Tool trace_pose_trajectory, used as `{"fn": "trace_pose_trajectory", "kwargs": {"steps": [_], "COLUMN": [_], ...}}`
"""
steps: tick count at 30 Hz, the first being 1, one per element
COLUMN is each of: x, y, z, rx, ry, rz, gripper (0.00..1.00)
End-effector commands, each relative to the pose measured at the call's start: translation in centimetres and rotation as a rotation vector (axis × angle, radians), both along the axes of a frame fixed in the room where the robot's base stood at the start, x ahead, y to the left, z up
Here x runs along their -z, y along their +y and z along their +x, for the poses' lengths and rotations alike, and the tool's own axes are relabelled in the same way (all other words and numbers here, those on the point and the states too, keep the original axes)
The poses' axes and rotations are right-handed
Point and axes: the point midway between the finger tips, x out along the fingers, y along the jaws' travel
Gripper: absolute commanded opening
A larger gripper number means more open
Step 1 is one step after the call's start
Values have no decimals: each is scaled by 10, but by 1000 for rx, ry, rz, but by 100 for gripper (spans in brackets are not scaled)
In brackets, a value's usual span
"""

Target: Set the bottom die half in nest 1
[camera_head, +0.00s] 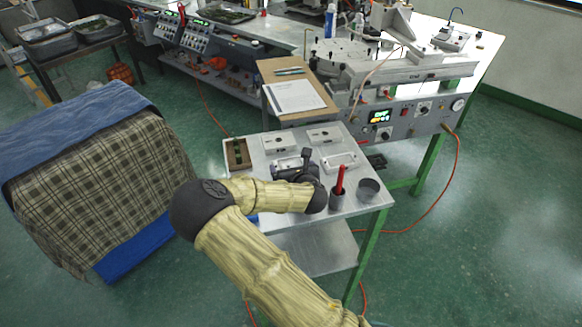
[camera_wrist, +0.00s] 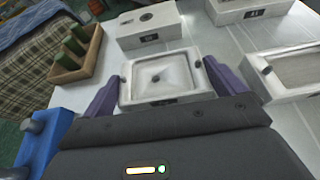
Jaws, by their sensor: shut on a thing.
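A pale metal die half (camera_wrist: 158,76) with a shallow rectangular recess and a small dark dot in its middle lies between the purple fingers of my gripper (camera_wrist: 164,86) in the wrist view. The fingers are shut on its left and right sides. Which spot is nest 1 cannot be read.
A second recessed block (camera_head: 338,162) stands to the right. Two flat-topped labelled blocks (camera_head: 279,141) (camera_head: 324,135) stand behind. A wooden box with green pieces (camera_head: 237,154) is at left. A cup with a red-handled tool (camera_head: 338,192) and a grey cup (camera_head: 368,190) stand at front right.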

Motion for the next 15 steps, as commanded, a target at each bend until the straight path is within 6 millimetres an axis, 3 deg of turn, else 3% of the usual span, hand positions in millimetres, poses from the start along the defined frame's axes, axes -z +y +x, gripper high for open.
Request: {"fn": "trace_pose_trajectory", "kwargs": {"steps": [12, 15], "x": [-4, -5], "y": [1, -1], "z": [0, -9], "rx": [-1, -1], "ry": [0, 1], "rz": [-1, -1], "gripper": [100, 100]}}
